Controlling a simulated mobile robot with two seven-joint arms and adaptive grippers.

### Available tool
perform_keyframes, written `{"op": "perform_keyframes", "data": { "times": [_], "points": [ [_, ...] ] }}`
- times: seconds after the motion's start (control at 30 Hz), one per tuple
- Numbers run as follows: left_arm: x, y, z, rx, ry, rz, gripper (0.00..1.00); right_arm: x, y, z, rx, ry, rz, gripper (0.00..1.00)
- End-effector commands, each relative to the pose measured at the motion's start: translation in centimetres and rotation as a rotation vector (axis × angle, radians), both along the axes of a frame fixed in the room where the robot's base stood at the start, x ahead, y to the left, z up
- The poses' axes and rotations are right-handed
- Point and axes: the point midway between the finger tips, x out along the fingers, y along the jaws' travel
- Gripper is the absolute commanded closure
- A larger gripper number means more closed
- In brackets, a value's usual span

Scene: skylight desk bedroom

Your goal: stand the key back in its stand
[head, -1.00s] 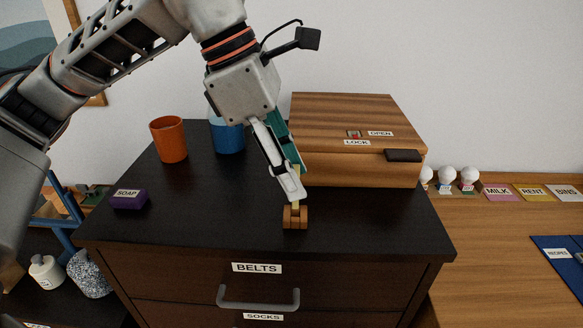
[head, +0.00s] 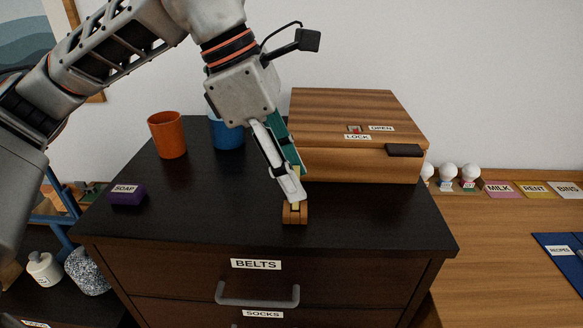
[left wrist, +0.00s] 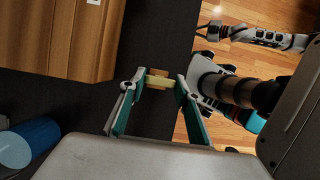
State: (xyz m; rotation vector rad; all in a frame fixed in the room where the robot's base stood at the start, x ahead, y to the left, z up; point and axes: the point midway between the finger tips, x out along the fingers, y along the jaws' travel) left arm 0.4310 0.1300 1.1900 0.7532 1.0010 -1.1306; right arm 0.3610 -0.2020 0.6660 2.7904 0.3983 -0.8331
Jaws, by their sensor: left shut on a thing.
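My left gripper (head: 294,198) points down over the front of the dark dresser top and is shut on the key. Only a little of the pale yellow key (head: 295,206) shows below the fingertips. It shows as a yellow bar between the fingers in the left wrist view (left wrist: 159,82). The small brown wooden stand (head: 295,215) is directly under the fingers, and also shows behind the key in the left wrist view (left wrist: 158,72). The key's lower end meets the stand in the picture; how deep it sits is hidden. My right gripper (left wrist: 203,32) shows small in the left wrist view.
A wooden box (head: 350,165) with OPEN and LOCK labels stands close behind and right of the gripper. An orange cup (head: 167,135), a blue cup (head: 227,135) and a purple soap block (head: 127,195) are to the left. The dresser's front edge is close to the stand.

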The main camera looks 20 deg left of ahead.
Motion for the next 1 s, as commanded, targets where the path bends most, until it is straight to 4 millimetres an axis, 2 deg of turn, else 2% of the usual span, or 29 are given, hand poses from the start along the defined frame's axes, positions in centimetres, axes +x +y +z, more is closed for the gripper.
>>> {"op": "perform_keyframes", "data": {
  "times": [0.73, 0.77, 0.8, 1.0],
  "points": [
    [0.0, 0.0, -1.8, 0.001, 0.002, 0.001, 0.88, -0.1, 0.0, -1.3, 0.001, 0.003, -0.001, 1.0],
    [0.0, 0.0, -1.7, 0.001, 0.001, 0.001, 0.6, -0.1, 0.0, -1.3, 0.001, 0.003, -0.001, 1.0],
    [0.0, 0.0, -1.7, 0.001, 0.001, 0.001, 0.5, -0.1, 0.0, -1.3, 0.001, 0.003, -0.001, 1.0],
    [0.0, 0.0, -1.6, 0.0, 0.0, 0.001, 0.48, -0.1, 0.0, -1.3, 0.001, 0.004, -0.001, 1.0]
  ]
}}
